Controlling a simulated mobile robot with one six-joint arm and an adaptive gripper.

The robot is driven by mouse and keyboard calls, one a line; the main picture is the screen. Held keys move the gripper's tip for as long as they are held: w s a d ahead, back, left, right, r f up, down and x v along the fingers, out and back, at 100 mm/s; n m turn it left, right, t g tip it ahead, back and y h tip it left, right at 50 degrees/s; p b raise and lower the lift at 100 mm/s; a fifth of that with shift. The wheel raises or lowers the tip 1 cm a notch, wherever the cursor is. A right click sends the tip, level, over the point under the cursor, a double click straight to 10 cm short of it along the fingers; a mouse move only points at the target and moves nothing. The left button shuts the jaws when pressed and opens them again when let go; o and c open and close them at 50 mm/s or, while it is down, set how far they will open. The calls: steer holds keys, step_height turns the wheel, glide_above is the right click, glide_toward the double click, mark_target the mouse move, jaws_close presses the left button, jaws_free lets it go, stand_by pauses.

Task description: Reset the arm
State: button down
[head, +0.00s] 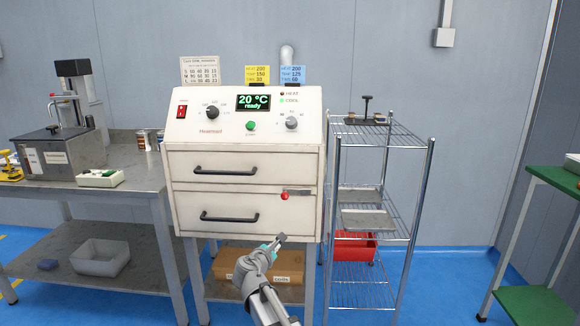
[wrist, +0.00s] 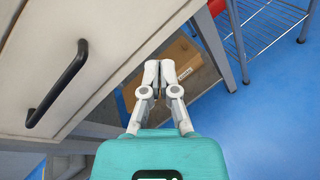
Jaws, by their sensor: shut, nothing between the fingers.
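My gripper (head: 280,240) is in front of the lower right part of the cream oven-like machine (head: 180,200), just below its lower drawer front. In the wrist view my gripper (wrist: 159,68) has its two pale fingertips together, with nothing between them. The lower drawer's black handle (wrist: 58,85) is to the left of the fingers in that view, apart from them. My arm comes up from the bottom of the head view. Both drawers look shut.
A cardboard box (head: 290,265) lies on the shelf below the machine. A wire rack (head: 428,190) stands to the right, holding trays and a red bin (head: 355,248). A metal workbench (head: 130,185) is at left, a green-topped table (head: 556,177) at far right. Blue floor lies between.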

steer(key=s+d+f+m+g, duration=0.4)
steer(key=s+d+f+m, duration=0.15)
steer(key=d+m, duration=0.3)
steer(key=s+d+f+m+g, duration=0.45)
steer(key=s+d+m, duration=0.2)
steer(key=d, duration=0.35)
steer(key=s+d+f+m+g+y+p, duration=0.1)
steer(key=s+d+m+g+y, duration=0.15)
steer(key=s+m, duration=0.35)
steer(key=s+d+f+m+g+y+p, duration=0.1)
steer(key=s+d+m+g+y+p, duration=0.15)
steer(key=s+m, duration=0.4)
step_height(320, 180, up, 38)
steer(key=n+p, duration=0.2)
steer(key=p, duration=3.4)
steer(key=shift+s+a+f+g, duration=0.25)
steer(key=shift+s+a+g, duration=0.15)
steer(key=shift+s+g, duration=0.05)
